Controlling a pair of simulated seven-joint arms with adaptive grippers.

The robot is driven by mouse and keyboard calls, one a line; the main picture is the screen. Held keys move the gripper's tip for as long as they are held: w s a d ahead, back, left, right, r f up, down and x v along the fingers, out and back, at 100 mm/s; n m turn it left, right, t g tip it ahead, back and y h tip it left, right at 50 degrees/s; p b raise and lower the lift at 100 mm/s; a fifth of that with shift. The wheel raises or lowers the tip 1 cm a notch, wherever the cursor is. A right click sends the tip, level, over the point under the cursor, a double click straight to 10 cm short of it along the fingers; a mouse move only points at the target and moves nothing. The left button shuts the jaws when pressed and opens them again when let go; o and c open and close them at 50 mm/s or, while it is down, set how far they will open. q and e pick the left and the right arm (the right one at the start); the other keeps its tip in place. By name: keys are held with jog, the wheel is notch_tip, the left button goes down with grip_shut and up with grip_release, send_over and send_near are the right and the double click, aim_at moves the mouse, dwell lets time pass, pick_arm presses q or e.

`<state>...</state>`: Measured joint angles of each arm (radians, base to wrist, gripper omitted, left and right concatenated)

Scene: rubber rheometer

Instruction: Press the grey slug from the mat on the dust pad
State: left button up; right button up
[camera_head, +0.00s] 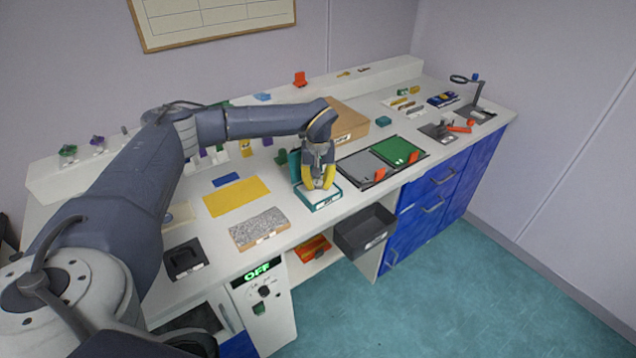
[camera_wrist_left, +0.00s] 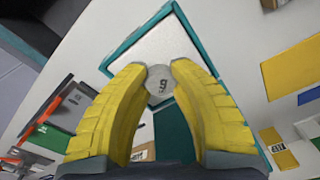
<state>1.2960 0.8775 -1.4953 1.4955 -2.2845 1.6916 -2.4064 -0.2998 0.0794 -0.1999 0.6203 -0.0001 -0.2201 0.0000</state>
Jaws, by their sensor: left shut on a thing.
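My left gripper (camera_head: 319,184) has yellow fingers and points down over a white pad in a teal tray (camera_head: 308,202), which looks like the dust pad. In the left wrist view the fingers (camera_wrist_left: 158,72) are shut on a small round grey slug (camera_wrist_left: 159,84) with a digit on its top. The white pad surface (camera_wrist_left: 150,45) shows just behind the slug. I cannot tell whether the slug touches it. A plain yellow mat (camera_head: 236,196) lies to the left on the bench. My right gripper is not in view.
A speckled grey slab (camera_head: 259,230) lies at the front left. A grey and green tray pair (camera_head: 360,168) with red clips is to the right. A cardboard box (camera_head: 347,122) stands behind. A dark open bin (camera_head: 365,232) sits below the bench edge.

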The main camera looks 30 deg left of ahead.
pick_arm(q)
jog(key=shift+f, duration=0.55)
dwell(1.4)
jog(key=shift+r, duration=0.1)
jog(key=shift+r, duration=3.4)
